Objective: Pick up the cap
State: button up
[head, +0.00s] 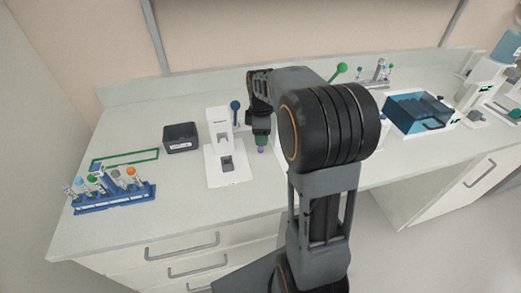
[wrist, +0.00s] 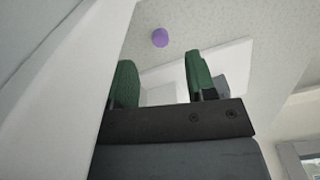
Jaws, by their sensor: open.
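A small purple cap (wrist: 160,38) lies on the light speckled bench in the wrist view, just beyond my fingertips. In the head view the purple cap (head: 260,149) shows right below the green fingers, to the right of a white device. My gripper (head: 261,139) points down at the bench. In the wrist view my gripper (wrist: 159,62) has its two green fingers spread apart with nothing between them. The cap appears in line with the gap between the fingers and apart from them. My arm hides part of the bench right of the cap.
The white device (head: 227,165) with a blue-knobbed lever (head: 235,106) stands close left of my gripper. Farther left are a black box (head: 180,138), a green outline (head: 125,158) and a blue rack (head: 118,199) of capped tubes. A blue bin (head: 420,112) stands right.

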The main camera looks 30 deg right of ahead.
aim_at(261, 148)
jog(key=shift+f, duration=2.85)
jog(key=shift+c, duration=0.5)
jog(key=c, duration=0.7)
